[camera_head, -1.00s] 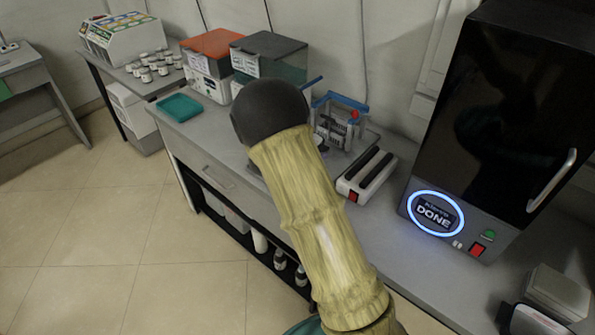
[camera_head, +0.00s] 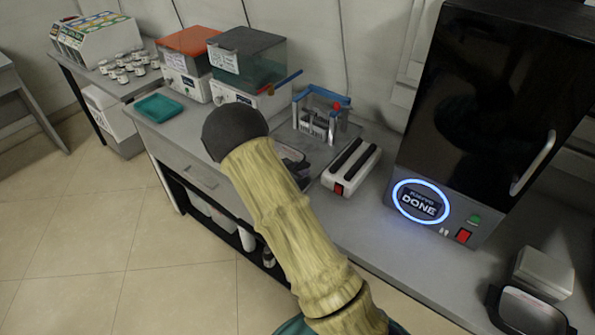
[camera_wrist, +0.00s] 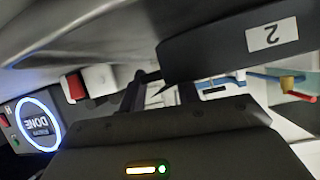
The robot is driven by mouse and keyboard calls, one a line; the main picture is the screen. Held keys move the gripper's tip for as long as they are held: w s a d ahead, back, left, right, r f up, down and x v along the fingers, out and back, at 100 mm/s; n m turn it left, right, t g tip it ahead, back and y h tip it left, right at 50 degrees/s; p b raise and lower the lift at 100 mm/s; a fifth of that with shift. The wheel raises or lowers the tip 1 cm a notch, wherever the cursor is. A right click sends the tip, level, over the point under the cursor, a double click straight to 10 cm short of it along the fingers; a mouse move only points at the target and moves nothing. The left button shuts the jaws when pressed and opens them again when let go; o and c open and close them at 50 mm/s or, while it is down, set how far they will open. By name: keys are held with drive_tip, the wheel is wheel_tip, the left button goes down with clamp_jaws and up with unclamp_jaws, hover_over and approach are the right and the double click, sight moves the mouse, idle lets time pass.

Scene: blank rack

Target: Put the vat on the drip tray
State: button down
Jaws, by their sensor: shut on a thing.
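The vat (camera_wrist: 205,58) is a dark-walled piece with a white label marked 2 in the wrist view. My gripper (camera_wrist: 147,84) is shut on its edge. In the head view a dark-rimmed part of the vat (camera_head: 295,163) shows beside my arm, above the bench; the arm hides my gripper and the rest of it. A shallow teal tray (camera_head: 158,107), which looks like the drip tray, lies empty at the bench's left end, apart from the vat.
Boxes with an orange lid (camera_head: 187,42) and a grey lid (camera_head: 258,55) stand behind the teal tray. A blue-framed rack (camera_head: 322,112), a white block with dark bars (camera_head: 350,167) and a black oven (camera_head: 485,110) reading DONE stand to the right. Another dark-rimmed container (camera_head: 530,312) sits at lower right.

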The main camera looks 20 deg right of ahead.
drive_tip(key=shift+f, duration=0.3)
drive_tip(key=c, duration=1)
unclamp_jaws()
drive_tip(key=v, duration=1.2)
drive_tip(key=shift+w, duration=0.1)
drive_tip(key=shift+a, duration=0.1)
